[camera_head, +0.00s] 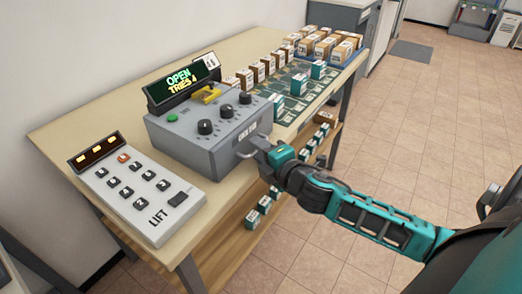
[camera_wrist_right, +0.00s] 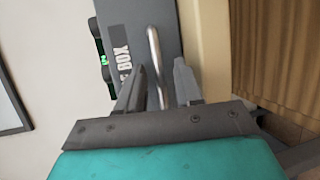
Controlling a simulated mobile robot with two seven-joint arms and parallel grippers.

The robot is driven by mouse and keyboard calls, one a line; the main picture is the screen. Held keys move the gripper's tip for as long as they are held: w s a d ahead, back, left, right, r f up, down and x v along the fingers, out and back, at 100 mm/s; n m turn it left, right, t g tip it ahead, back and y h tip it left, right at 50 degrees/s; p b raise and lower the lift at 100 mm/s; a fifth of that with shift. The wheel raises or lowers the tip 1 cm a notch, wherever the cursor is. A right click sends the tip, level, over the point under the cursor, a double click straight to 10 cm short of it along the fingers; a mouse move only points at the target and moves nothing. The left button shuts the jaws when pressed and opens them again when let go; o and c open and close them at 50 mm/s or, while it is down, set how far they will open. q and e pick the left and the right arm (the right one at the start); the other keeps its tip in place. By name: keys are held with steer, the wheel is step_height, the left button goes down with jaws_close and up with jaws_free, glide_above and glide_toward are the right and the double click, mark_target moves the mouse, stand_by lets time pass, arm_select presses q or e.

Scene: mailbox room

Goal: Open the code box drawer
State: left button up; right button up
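The grey code box (camera_head: 185,138) stands on the wooden table, with black knobs, a green button and a yellow part on top. Its display (camera_head: 183,83) reads "OPEN" and "TRIES 4". The labelled drawer front (camera_head: 240,145) faces my right arm; I see no clear gap around it. The metal handle bar (camera_wrist_right: 154,45) runs between the fingers of my right gripper (camera_wrist_right: 160,75) in the right wrist view. The fingers are apart, one on each side of the bar, with space beside it. In the head view the right gripper (camera_head: 263,147) is at the drawer front. My left gripper is not in view.
A white LIFT keypad (camera_head: 135,190) lies left of the box on the table (camera_head: 75,130). Several small boxes (camera_head: 265,70) stand behind it on the table, and others (camera_head: 252,217) on the lower shelf. The tiled floor (camera_head: 430,140) at right is clear.

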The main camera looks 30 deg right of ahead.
steer(key=shift+c, duration=0.4)
jaws_close()
stand_by(0.9)
